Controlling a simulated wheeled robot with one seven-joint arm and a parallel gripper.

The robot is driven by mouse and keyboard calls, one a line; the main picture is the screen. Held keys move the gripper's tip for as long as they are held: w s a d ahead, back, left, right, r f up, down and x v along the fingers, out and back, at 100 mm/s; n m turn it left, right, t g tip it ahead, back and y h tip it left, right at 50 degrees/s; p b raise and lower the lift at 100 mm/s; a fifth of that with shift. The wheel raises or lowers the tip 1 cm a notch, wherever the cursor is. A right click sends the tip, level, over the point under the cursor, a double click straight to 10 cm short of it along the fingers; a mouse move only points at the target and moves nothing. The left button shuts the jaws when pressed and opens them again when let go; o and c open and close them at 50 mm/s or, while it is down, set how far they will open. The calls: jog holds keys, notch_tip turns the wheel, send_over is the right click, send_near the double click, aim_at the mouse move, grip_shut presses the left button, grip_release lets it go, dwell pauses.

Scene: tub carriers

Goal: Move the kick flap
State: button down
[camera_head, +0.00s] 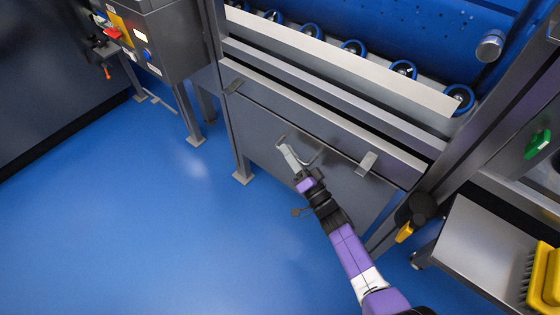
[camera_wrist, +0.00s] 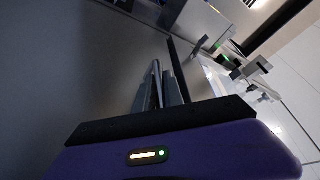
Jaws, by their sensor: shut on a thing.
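The kick flap is a flat grey metal panel (camera_head: 345,195) below the conveyor in the head view, with hinge-like plates near its top corners. A bent bar handle (camera_head: 312,158) is on its face, left of the middle. My gripper (camera_head: 288,152) is at the handle's left part and shut on it. In the wrist view the fingers of my gripper (camera_wrist: 160,88) are close together beside a large grey surface, probably the flap (camera_wrist: 70,70). The grip point itself is too small and dark to see in detail. The flap hangs steeply; its exact tilt is unclear.
A conveyor with blue wheels (camera_head: 353,47) runs above the flap. A control box (camera_head: 165,40) on legs stands at left. The blue floor (camera_head: 120,220) at left is clear.

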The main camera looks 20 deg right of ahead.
jog(key=shift+w+d, duration=0.3)
jog(key=shift+d, duration=0.25)
jog(key=c, duration=1.5)
grip_release()
jog(key=shift+o, duration=0.2)
jog(key=p+v, duration=0.1)
jog(key=v, duration=0.6)
jog(key=shift+s+p, duration=0.4)
jog(key=shift+f, duration=0.15)
